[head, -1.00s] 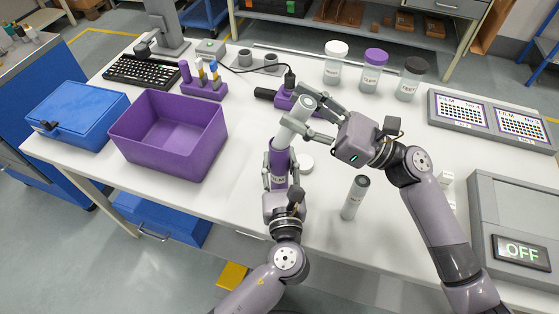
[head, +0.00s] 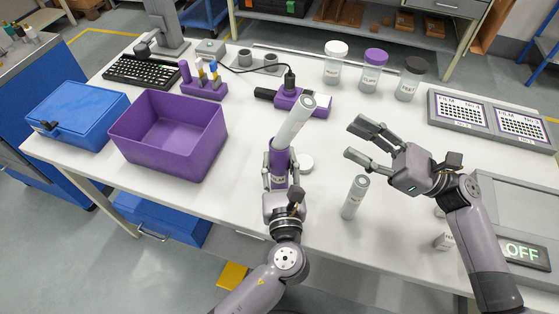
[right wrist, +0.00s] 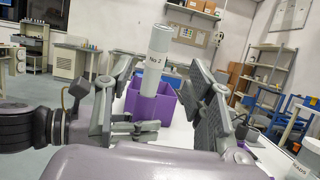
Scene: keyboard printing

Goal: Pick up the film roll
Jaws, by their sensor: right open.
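A long pale cylinder with a grey end, the film roll (head: 292,123), stands tilted above my left gripper (head: 279,165). Its lower part is a purple section with a label, and I cannot tell if this is a separate holder. The left fingers are shut around the purple section. In the right wrist view the pale roll (right wrist: 157,62) is marked "No.2" and shows between my right fingers, apart from them. My right gripper (head: 362,142) is open and empty, to the right of the roll. A second grey-topped cylinder (head: 355,196) stands upright on the table below it.
A purple bin (head: 206,155) and a blue box (head: 75,118) stand on the left. Capped jars (head: 370,72) stand at the back. A grey machine reading "OFF" (head: 525,250) is at right.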

